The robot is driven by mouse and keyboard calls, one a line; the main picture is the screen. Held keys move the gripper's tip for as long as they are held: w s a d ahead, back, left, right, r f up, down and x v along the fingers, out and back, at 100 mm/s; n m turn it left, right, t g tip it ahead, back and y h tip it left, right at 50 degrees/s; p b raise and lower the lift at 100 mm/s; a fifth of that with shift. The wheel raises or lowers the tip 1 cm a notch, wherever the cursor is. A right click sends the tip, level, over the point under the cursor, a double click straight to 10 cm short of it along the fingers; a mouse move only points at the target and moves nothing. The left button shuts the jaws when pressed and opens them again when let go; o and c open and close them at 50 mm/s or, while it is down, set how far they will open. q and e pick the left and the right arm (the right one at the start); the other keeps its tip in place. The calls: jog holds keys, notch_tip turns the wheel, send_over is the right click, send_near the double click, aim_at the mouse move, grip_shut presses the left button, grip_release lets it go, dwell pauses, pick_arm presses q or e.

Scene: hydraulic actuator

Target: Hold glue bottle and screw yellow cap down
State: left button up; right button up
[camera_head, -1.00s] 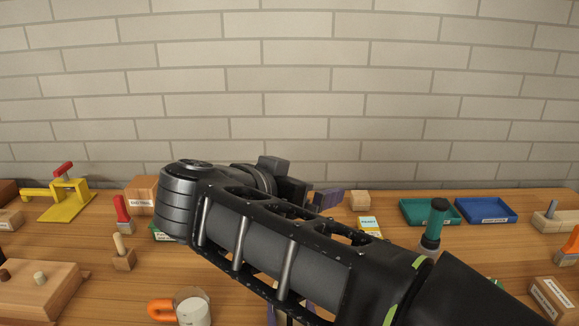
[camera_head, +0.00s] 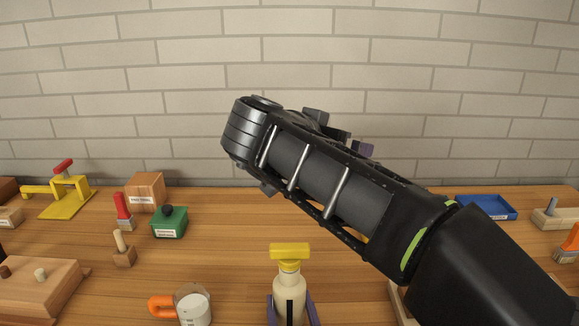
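The glue bottle (camera_head: 288,288) stands upright at the bottom centre, cream-coloured with a dark vertical stripe low on its front. The yellow cap (camera_head: 290,251) sits on top; whether it is fully down cannot be told. Two purple fingers of my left gripper (camera_head: 291,314) flank the bottle and appear closed on its sides; the rest of that arm is out of view. My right forearm crosses from the lower right to the upper middle. My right gripper (camera_head: 345,140) is mostly hidden behind it, up and away from the bottle. Only a dark part and a purple finger show.
An orange-handled mug-like container (camera_head: 192,306) stands left of the bottle. A green block with a black knob (camera_head: 169,223), wooden blocks and a yellow clamp (camera_head: 66,195) lie farther left. A blue tray (camera_head: 486,208) is at the back right. Table behind the bottle is clear.

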dwell(0.3)
pick_arm(q)
jog(key=o, duration=1.6)
jog(key=s, duration=0.4)
jog(key=s+d, duration=0.1)
jog(key=s, duration=0.3)
jog(key=s+d, duration=0.1)
jog(key=s, duration=0.2)
jog(key=shift+s, duration=0.4)
